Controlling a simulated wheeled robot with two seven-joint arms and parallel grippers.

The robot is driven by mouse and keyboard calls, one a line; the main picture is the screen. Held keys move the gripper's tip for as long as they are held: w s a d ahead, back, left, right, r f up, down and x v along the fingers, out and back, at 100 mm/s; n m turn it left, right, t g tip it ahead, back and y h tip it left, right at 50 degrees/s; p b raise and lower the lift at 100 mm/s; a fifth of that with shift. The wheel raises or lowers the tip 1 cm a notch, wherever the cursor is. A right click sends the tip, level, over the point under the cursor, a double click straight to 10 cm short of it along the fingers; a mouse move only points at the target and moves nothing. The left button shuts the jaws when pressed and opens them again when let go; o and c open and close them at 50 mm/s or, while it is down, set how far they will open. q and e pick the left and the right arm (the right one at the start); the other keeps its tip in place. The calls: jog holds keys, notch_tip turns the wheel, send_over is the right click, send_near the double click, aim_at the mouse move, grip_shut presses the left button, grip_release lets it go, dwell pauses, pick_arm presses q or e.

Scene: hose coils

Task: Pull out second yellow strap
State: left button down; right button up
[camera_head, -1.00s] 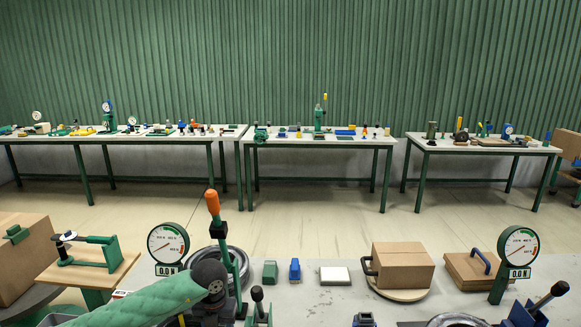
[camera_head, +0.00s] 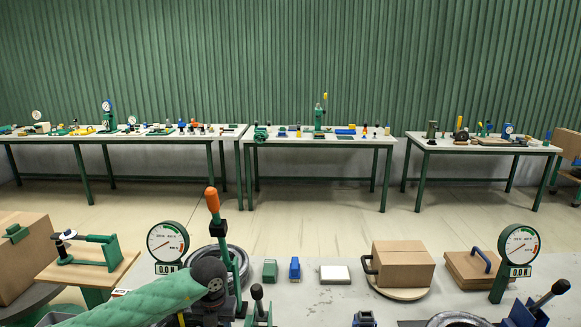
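A dark ring-shaped coil (camera_head: 237,262) lies behind a green lever with an orange handle (camera_head: 213,200). Part of another coil (camera_head: 455,319) shows at the bottom edge on the right. My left arm, in a green sleeve, comes in from the lower left. Its dark wrist joint is beside the lever and covers part of the left coil. The fingers of my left gripper are not visible. My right gripper is outside the picture.
Two dial gauges, left (camera_head: 168,242) and right (camera_head: 519,245), stand on the surface. A cardboard box (camera_head: 403,265), a flat box (camera_head: 478,268) and small blocks lie between them. A wooden stand (camera_head: 88,268) is at left. Cluttered tables stand far behind.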

pick_arm(q)
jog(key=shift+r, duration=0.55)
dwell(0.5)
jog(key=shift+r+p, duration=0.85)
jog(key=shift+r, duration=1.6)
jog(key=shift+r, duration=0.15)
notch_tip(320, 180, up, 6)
jog(key=shift+p, duration=0.45)
